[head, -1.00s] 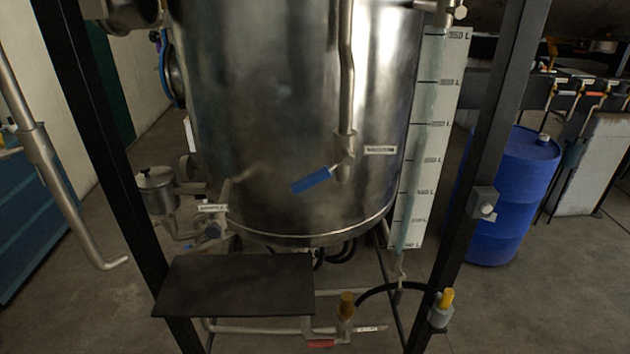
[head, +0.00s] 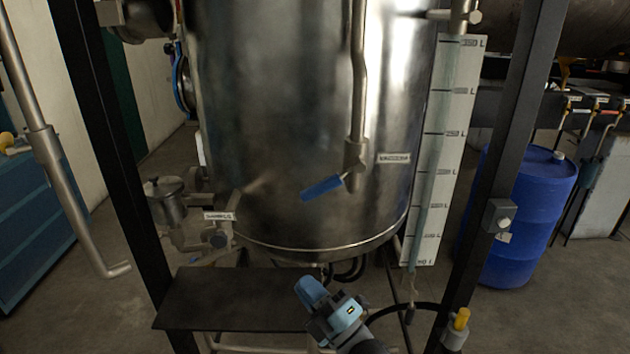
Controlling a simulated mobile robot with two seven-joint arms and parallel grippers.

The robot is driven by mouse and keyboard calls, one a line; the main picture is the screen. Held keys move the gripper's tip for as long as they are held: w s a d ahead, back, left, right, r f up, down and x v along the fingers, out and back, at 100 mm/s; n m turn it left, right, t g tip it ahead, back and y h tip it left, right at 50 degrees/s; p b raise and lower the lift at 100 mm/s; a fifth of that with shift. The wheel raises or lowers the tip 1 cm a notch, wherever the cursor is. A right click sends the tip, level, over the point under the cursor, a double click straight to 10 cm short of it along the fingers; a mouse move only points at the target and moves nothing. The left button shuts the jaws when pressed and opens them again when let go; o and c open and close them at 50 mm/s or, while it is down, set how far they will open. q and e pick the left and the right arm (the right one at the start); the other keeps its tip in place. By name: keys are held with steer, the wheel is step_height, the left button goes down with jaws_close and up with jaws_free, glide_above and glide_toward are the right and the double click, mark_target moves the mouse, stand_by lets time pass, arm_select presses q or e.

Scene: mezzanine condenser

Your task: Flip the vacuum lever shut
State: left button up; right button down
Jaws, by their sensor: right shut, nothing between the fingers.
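The vacuum lever (head: 322,188) has a blue handle and sits on a valve at the lower end of a vertical pipe, in front of the steel tank. The handle points left and slightly down from the valve body (head: 355,155). A small white label (head: 394,158) is beside the valve on the tank. My right gripper (head: 309,289) is shut and empty, below the lever in the picture and apart from it. It overlaps the right end of the dark shelf in the picture. My left gripper is out of view.
Black frame posts stand left (head: 118,165) and right (head: 508,170) of the tank (head: 270,110). A dark shelf (head: 220,300) lies below it. A level scale (head: 445,140) and a blue drum (head: 525,215) are at the right. Space in front of the lever looks clear.

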steer(key=s+a+r+m+g+b, duration=0.15)
steer(key=a+r+m+g, duration=0.55)
steer(key=m+g, duration=0.8)
steer(key=s+a+r+m+g+b, duration=0.1)
steer(key=a+r+m+g+b, duration=0.45)
steer(key=m, duration=1.55)
steer(key=w+d+r+n+t+h+b, duration=0.1)
steer(key=w+d+r+n+t+h, duration=0.3)
steer(key=r+h, duration=0.4)
steer(key=w+d+r+n+t+h+b, duration=0.1)
steer(key=w+d+r+n+t+h, duration=0.3)
steer(key=w+d+r+n+h, duration=0.2)
steer(key=w+r+n+h, duration=0.1)
steer(key=w+n+h, duration=0.1)
steer(key=w+h, duration=0.1)
steer(key=shift+w+d+r+t+h+b, duration=0.2)
steer(key=shift+r+t+h+b, duration=0.15)
steer(key=shift+h, duration=0.35)
steer(key=shift+a, duration=0.1)
